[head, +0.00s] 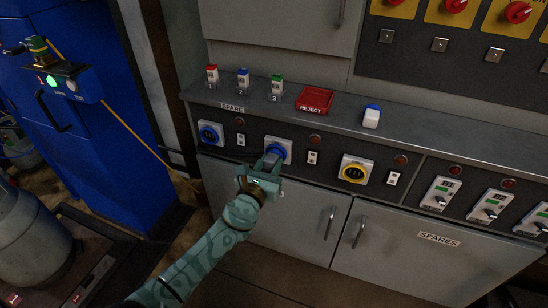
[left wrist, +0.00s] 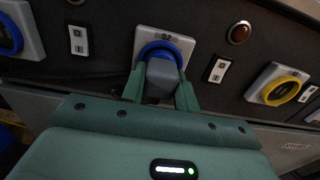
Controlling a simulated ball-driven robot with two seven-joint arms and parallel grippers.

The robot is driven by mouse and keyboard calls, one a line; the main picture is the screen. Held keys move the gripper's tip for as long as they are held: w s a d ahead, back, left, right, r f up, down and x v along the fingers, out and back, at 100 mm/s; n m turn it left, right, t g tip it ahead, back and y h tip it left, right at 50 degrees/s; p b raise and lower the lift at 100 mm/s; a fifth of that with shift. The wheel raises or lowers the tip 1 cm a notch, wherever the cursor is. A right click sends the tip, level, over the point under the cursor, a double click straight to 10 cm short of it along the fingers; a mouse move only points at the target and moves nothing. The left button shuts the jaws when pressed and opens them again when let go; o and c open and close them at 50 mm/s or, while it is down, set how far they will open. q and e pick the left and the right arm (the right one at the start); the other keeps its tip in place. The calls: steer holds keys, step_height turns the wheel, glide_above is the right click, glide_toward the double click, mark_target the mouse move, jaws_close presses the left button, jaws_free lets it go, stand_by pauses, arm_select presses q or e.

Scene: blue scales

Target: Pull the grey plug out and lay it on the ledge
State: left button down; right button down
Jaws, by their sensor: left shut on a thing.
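The grey plug (left wrist: 161,76) sits at the blue-ringed socket marked S2 (left wrist: 165,42) on the dark front panel. In the head view the same socket (head: 279,147) is just left of the middle, with the plug (head: 270,161) partly hidden by my gripper. My left gripper (left wrist: 161,88) is shut on the grey plug, one finger on each side of it. Whether the plug's pins are in the socket cannot be told. The grey ledge (head: 420,143) runs along above the panel. My right gripper is not in view.
On the ledge stand small red, blue and green topped pieces (head: 243,80), a red REJECT tray (head: 314,100) and a white-and-blue block (head: 371,116). A blue socket (head: 210,133) and a yellow one (head: 356,170) flank S2. The ledge right of the block is clear.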

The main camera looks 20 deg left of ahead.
mark_target(268, 167)
arm_select(q)
steer(key=shift+s+a+p, duration=0.1)
steer(key=shift+s+p, duration=0.6)
steer(key=shift+s, duration=1.85)
